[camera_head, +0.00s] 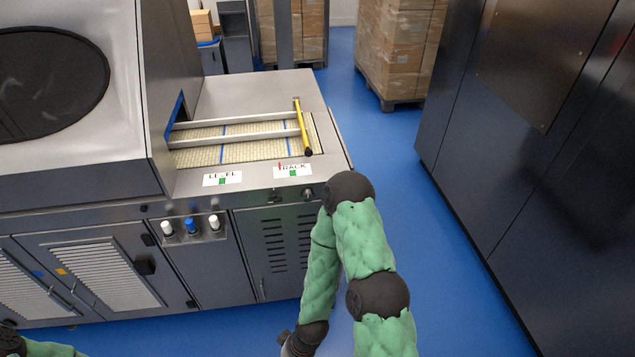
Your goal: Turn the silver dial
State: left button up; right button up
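A small silver dial (308,194) sits on the front face of the grey machine, just below its top edge and beneath the label reading "RACK". My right arm's dark elbow is just right of it in the picture and the dial stays visible. The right forearm hangs down to the bottom edge, where its wrist is cut off; the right gripper is out of view. Only a bit of my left arm shows at the bottom left corner, and its gripper is not in view.
The machine top (240,95) holds a slatted conveyor with rails and a yellow bar (301,128). A blue knob (190,226) sits between two white ones on the front. Dark cabinets (520,120) stand right. Blue floor (440,270) is open between. Wrapped boxes (400,45) stand behind.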

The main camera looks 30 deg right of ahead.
aim_at(307, 196)
jog(key=z, duration=1)
